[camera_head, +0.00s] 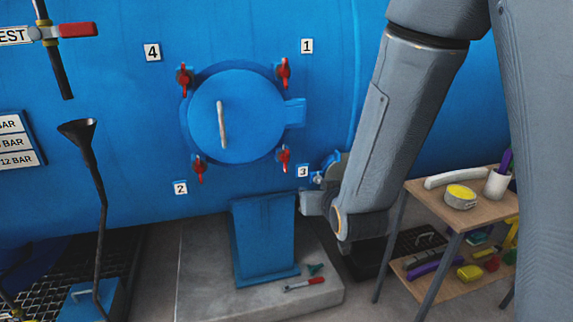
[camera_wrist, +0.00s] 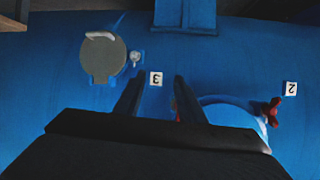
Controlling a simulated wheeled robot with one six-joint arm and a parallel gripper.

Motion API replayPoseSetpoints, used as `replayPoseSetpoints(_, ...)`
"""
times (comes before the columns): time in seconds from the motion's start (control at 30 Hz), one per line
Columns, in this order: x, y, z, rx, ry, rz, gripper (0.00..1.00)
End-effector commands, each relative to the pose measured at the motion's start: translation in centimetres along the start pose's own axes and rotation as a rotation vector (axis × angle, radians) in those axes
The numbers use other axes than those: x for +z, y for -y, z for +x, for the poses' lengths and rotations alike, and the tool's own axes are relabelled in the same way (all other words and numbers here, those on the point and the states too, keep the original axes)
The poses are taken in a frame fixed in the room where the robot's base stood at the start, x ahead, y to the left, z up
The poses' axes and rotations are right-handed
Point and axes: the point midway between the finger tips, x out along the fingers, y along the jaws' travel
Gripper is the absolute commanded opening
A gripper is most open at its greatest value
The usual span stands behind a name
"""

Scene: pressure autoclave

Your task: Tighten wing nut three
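Wing nut three (camera_head: 284,158) is a red wing nut at the lower right of the round blue door (camera_head: 235,115), beside the label 3 (camera_head: 303,171). In the wrist view, which is upside down, my gripper (camera_wrist: 153,82) has two dark fingers spread apart with nothing between them. The label 3 (camera_wrist: 155,78) shows between the fingertips. A bit of red (camera_wrist: 178,117) shows by the right finger, mostly hidden by it. The gripper is apart from the nut in the head view, where its fingers cannot be made out.
Other red wing nuts sit by labels 4 (camera_head: 183,79), 1 (camera_head: 284,72) and 2 (camera_head: 199,170). A round port with a pale handle (camera_wrist: 100,36) lies close to the left finger. A wooden table (camera_head: 418,187) stands at right. A blue pedestal (camera_head: 264,240) stands below the door.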

Motion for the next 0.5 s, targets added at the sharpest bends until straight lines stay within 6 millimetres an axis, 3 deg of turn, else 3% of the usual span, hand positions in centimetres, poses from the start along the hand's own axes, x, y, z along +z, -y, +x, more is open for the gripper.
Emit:
replayPoseSetpoints(0.2,-3.2,3.5,0.6,-0.070,-0.283,-0.004,0.36)
replayPoseSetpoints(0.5,-5.3,5.1,0.2,-0.104,-0.428,-0.001,0.36)
